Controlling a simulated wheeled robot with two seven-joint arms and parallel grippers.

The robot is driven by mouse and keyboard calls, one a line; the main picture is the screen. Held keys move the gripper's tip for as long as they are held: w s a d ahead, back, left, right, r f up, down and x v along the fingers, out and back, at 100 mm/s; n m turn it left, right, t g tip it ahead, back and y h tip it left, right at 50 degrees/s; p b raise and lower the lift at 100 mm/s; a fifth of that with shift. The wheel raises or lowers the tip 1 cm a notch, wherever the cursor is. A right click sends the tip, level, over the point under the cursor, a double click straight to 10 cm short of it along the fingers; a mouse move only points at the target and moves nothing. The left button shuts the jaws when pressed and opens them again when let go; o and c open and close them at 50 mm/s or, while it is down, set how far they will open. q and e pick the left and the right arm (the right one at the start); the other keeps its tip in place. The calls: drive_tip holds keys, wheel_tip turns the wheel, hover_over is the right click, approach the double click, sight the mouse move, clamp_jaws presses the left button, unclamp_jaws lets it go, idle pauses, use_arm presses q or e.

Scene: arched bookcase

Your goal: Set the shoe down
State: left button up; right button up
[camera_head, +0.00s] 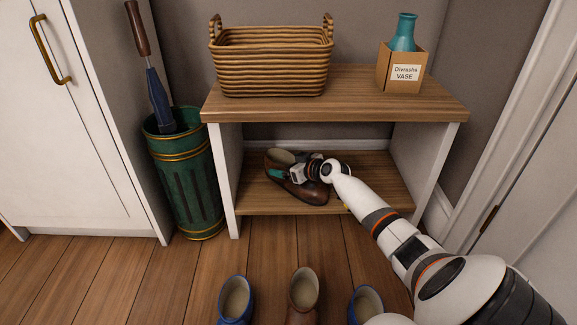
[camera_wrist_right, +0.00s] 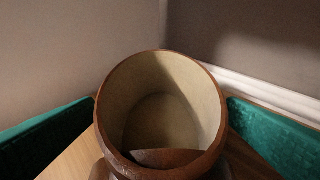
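The brown leather shoe (camera_head: 312,194) with a pale lining rests on the lower shelf (camera_head: 355,190) of the wooden bench, its toe pointing to the lower right. My right gripper (camera_head: 287,170) is down at the shoe, its green-padded fingers on either side of the opening. In the right wrist view, the shoe's collar (camera_wrist_right: 160,105) stands between the two green pads. Strips of wood show between the pads and the shoe, so the gripper looks open. In the head view, my gripper and wrist hide part of the shoe. My left gripper is not in view.
A wicker basket (camera_head: 270,75) and a boxed teal vase (camera_head: 403,36) stand on the bench top (camera_head: 350,95), above the shelf. A green umbrella bin (camera_head: 186,180) is at left. A brown shoe (camera_head: 302,295) stands between two blue shoes (camera_head: 235,300) on the floor. The shelf's right side is free.

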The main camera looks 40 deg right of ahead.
drive_tip(key=shift+r, duration=0.1)
drive_tip(key=shift+s+r+p, duration=0.15)
drive_tip(key=shift+s+p, duration=0.15)
drive_tip(key=shift+p, duration=0.1)
wheel_tip(320, 180, up, 4)
drive_tip(key=p, duration=0.6)
hover_over(312, 183)
drive_tip(key=shift+s, duration=0.1)
drive_tip(key=shift+s+r, duration=0.1)
drive_tip(key=shift+s, duration=0.4)
